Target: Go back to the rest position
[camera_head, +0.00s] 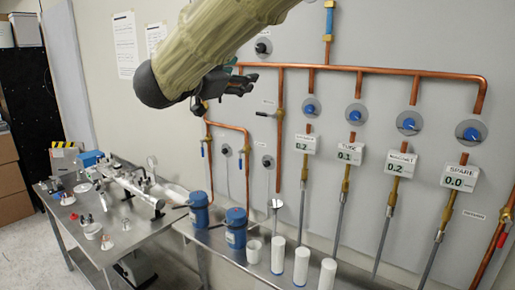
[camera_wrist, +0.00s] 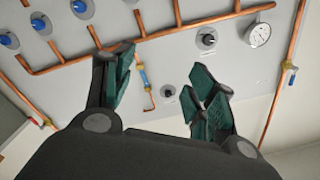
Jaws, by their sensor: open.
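My gripper (camera_head: 245,84) is raised in front of the wall panel, at the upper middle of the head view, below my covered arm. In the wrist view my gripper (camera_wrist: 165,68) shows two dark fingers with green pads, spread apart. Nothing is between the pads; only the panel and pipes show behind the gap. The fingers are above the bench and apart from the things on it. In the head view the fingers overlap the copper pipes, and whether they touch the panel is hard to tell.
A grey panel (camera_head: 345,35) carries copper pipes (camera_head: 365,69), blue knobs (camera_head: 383,124) and numbered labels. A steel bench (camera_head: 150,238) below holds two blue pumps (camera_head: 236,228), several white cylinders (camera_head: 301,266) and metal fittings. A round gauge (camera_wrist: 257,34) shows in the wrist view. Floor shows at the left.

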